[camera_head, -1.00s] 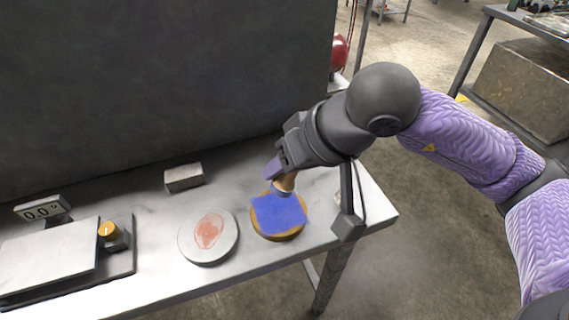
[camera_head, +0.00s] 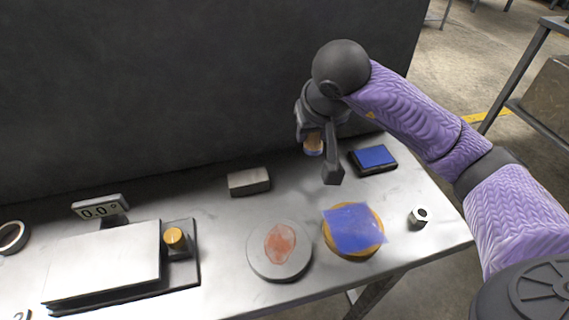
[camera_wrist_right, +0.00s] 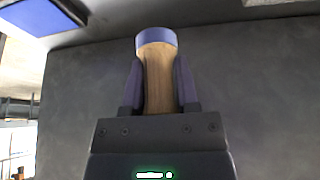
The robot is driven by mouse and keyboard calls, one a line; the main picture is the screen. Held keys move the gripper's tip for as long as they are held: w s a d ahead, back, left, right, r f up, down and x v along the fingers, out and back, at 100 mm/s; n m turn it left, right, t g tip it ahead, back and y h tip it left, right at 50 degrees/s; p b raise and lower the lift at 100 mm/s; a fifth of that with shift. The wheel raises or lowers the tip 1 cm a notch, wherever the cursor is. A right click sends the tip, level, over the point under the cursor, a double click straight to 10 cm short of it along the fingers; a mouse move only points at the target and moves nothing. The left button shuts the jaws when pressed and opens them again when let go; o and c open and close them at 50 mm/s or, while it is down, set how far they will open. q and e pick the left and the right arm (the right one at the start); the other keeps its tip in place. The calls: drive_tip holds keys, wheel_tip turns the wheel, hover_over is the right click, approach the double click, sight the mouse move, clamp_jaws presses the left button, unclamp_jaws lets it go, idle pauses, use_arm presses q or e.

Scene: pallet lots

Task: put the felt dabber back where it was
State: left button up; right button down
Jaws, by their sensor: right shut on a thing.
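The felt dabber is a short wooden handle (camera_wrist_right: 158,78) with a blue-violet pad at its end. My right gripper (camera_wrist_right: 160,85) is shut around the handle in the right wrist view. In the head view my right gripper (camera_head: 312,138) holds the dabber (camera_head: 314,147) above the back of the metal table, left of a black-edged pad with a blue top (camera_head: 373,158). A round tan disc (camera_head: 376,245) with a blue sheet (camera_head: 352,226) over it lies nearer the front. My left gripper is out of view.
A grey disc with a reddish smear (camera_head: 262,262) lies left of the tan one. A grey block (camera_head: 249,182) sits behind it. A metal nut (camera_head: 418,217) is near the right edge. A scale-like device (camera_head: 105,262) with a display (camera_head: 100,209) stands at left. A dark panel rises behind.

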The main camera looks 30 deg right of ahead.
sight(308, 164)
wheel_tip(308, 164, down, 6)
drive_tip(key=shift+s+d+f+b, duration=0.15)
drive_tip(key=shift+b, duration=1)
drive_tip(key=shift+r, duration=0.2)
drive_tip(key=shift+f, duration=0.1)
drive_tip(key=shift+f, duration=0.15)
drive_tip(key=shift+c, duration=1.8)
unclamp_jaws()
